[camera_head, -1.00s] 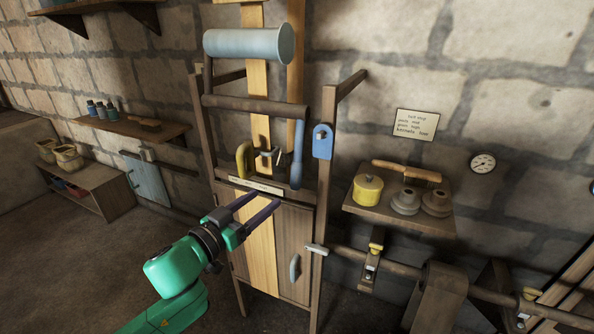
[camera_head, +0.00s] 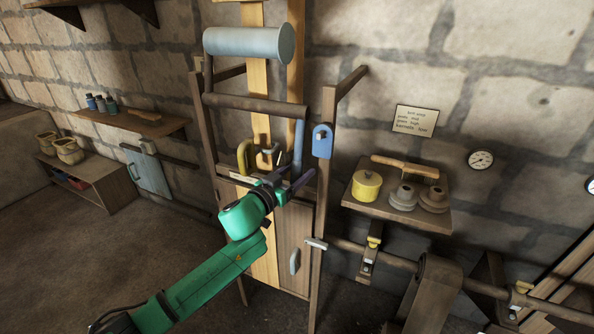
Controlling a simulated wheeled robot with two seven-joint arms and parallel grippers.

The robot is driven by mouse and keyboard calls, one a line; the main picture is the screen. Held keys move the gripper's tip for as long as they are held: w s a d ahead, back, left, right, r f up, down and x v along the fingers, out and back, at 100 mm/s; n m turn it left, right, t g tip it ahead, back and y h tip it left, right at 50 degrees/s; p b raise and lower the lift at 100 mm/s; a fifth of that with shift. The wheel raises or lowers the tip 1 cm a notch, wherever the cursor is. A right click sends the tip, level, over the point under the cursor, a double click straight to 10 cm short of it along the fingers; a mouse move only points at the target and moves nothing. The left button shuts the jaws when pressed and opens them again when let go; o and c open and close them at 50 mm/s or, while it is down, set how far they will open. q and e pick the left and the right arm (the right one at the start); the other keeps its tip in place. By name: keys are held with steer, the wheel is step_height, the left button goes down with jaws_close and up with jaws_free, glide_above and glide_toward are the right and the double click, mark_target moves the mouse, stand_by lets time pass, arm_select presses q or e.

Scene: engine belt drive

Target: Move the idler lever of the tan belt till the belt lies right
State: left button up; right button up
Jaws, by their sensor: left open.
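A pale tan belt (camera_head: 259,120) runs down behind the grey drum (camera_head: 248,44) and over the front of the wooden frame. A darker brown strip (camera_head: 296,85) runs beside it on the right. A yellow curved handle (camera_head: 243,156) stands at the belt's left edge, and a blue upright lever (camera_head: 298,150) stands to its right. A small grey metal fork (camera_head: 267,156) sits between them. My left gripper (camera_head: 291,177) is open in front of the frame, by the foot of the blue lever. It partly hides the belt and ledge; contact cannot be told.
A blue tag (camera_head: 322,141) hangs on the right post. A shelf (camera_head: 400,212) with a yellow pot (camera_head: 367,186) and grey weights stands to the right. A shaft (camera_head: 400,262) runs low on the right. Open floor (camera_head: 120,250) lies at the left.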

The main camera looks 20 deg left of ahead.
arm_select(q)
steer(key=shift+s, duration=0.1)
jaws_close()
stand_by(1.2)
